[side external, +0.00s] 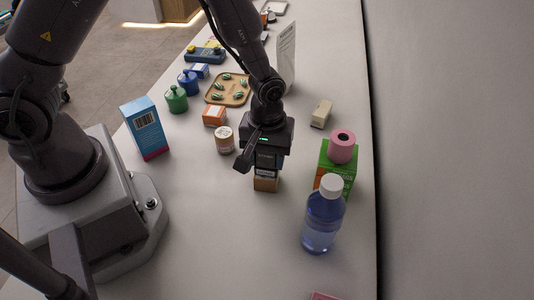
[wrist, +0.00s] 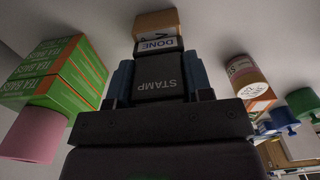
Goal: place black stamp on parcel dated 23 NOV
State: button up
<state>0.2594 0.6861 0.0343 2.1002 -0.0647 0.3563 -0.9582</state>
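The black stamp (side external: 268,161) is between the fingers of my gripper, upright, with a white label near its lower end. In the wrist view the stamp (wrist: 158,83) reads STAMP and its label reads DONE. My gripper (wrist: 158,80) has a finger against each side of it. A small brown cardboard parcel (side external: 266,185) sits on the counter directly under the stamp. It also shows beyond the stamp in the wrist view (wrist: 160,20). I cannot tell whether stamp and parcel touch. No date is readable.
A green tea box (side external: 350,178) with a pink roll (side external: 342,147) and a blue bottle (side external: 323,215) stand at right. A pill bottle (side external: 225,140), orange box (side external: 214,116) and blue carton (side external: 145,130) stand at left.

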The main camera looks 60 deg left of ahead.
jog(key=o, duration=0.4)
jog(key=shift+o, duration=0.2)
jog(key=shift+r, duration=0.1)
notch_tip(320, 180, up, 13)
jog(key=s+a+r+m+t, duration=0.2)
jog(key=s+a+r+m, duration=0.2)
jog(key=s+r, duration=0.2)
jog(key=s+a+r+m+t, duration=0.3)
jog(key=s+r+m, duration=0.2)
jog(key=s+r, duration=0.2)
notch_tip(320, 180, up, 3)
jog(key=shift+s+a+f+t, duration=0.2)
jog(key=shift+s+a+t, duration=0.1)
jog(key=shift+a, duration=0.1)
